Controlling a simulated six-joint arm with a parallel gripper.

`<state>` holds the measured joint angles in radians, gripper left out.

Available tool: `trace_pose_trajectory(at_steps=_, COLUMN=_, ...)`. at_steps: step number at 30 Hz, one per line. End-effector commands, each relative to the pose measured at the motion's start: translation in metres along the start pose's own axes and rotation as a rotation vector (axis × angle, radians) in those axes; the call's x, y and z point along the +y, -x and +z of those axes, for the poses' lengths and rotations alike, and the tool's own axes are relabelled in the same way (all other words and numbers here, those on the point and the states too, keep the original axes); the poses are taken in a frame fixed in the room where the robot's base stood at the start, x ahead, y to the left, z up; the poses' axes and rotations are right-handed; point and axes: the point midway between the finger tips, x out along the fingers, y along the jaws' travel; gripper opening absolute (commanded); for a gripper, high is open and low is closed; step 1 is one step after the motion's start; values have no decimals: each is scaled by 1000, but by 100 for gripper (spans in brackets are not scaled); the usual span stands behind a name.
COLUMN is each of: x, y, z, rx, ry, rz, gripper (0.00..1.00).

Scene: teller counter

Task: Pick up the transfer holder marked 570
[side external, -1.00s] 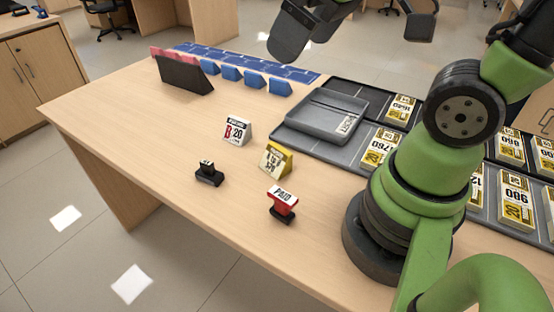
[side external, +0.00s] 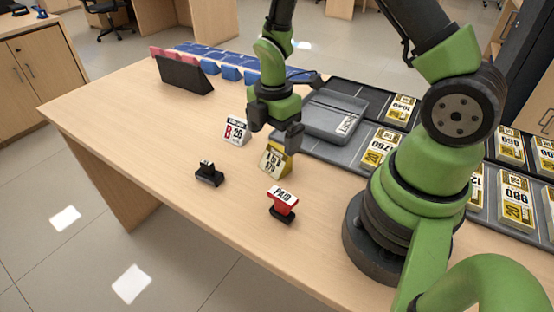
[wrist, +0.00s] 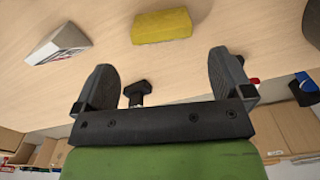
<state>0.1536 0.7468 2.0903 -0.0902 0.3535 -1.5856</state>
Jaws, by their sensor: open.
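My gripper (side external: 275,132) points down above the counter, near the yellow wedge block and the white wedge block. Its two fingers are apart with nothing between them, which the wrist view (wrist: 163,65) also shows. Several holders with yellow and white labels lie in dark trays at the right, among them one reading 760 (side external: 380,147) and one that looks like 980 (side external: 514,197). I cannot make out a label that clearly reads 570; some labels are small or behind my arm. The yellow block (side external: 274,161) has small print that I cannot read surely.
A white block marked B 20 (side external: 236,133), a black stamp (side external: 209,174) and a red PAID stamp (side external: 283,203) stand on the counter. A grey tray (side external: 325,125) lies behind. A dark stand (side external: 184,75) and blue blocks are at the back. The left front is clear.

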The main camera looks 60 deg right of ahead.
Motion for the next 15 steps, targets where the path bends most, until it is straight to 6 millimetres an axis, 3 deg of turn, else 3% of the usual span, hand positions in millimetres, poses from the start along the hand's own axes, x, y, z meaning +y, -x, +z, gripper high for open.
trace_pose_trajectory(at_steps=15, x=-4, y=-58, z=2, rx=0, ry=-4, rz=-2, gripper=98)
